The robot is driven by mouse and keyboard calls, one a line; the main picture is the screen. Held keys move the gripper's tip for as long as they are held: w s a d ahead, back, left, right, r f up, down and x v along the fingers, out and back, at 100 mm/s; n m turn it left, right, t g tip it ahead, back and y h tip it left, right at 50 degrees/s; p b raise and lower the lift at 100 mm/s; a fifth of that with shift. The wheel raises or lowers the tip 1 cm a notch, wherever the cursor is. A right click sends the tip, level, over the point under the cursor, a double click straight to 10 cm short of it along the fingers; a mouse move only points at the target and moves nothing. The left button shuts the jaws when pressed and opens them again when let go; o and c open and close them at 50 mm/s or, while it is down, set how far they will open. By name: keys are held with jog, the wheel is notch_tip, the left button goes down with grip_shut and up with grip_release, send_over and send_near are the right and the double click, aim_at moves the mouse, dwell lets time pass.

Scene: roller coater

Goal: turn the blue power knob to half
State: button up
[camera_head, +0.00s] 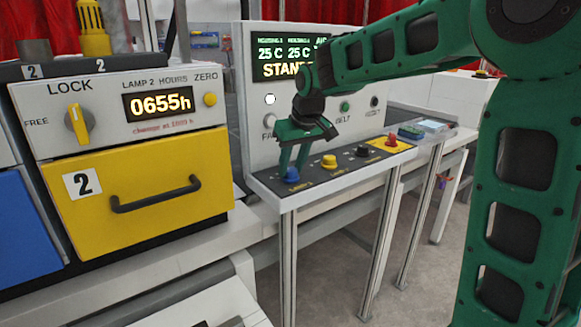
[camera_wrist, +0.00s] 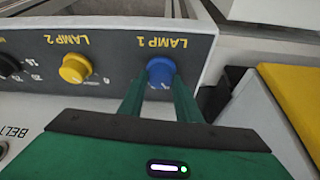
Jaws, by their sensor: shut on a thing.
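The blue knob (camera_head: 292,174) is at the left end of the sloped dark control strip, above the label LAMP 1. In the wrist view the blue knob (camera_wrist: 160,70) sits between the tips of my gripper's two green fingers. My gripper (camera_head: 291,168) reaches down onto it from above and is shut on it. The fingers hide parts of the knob's sides and the scale around it, so its exact setting cannot be read.
A yellow knob (camera_head: 329,161) labelled LAMP 2 is just right of the blue one. A black knob (camera_head: 363,151) and a red button on a yellow base (camera_head: 391,141) follow. The upright display panel (camera_head: 262,100) stands close behind. A yellow drawer (camera_head: 150,195) is at the left.

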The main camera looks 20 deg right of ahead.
jog(key=m+h, duration=0.1)
jog(key=m, duration=0.3)
jog(key=shift+h, duration=0.3)
jog(key=shift+a+m+h, duration=0.2)
jog(key=shift+m+h, duration=0.5)
jog(key=shift+m, duration=1)
jog(key=o, duration=1.1)
jog(key=shift+c, duration=0.2)
jog(key=v, duration=1)
jog(key=shift+a+r, duration=0.15)
jog(key=shift+r, duration=0.25)
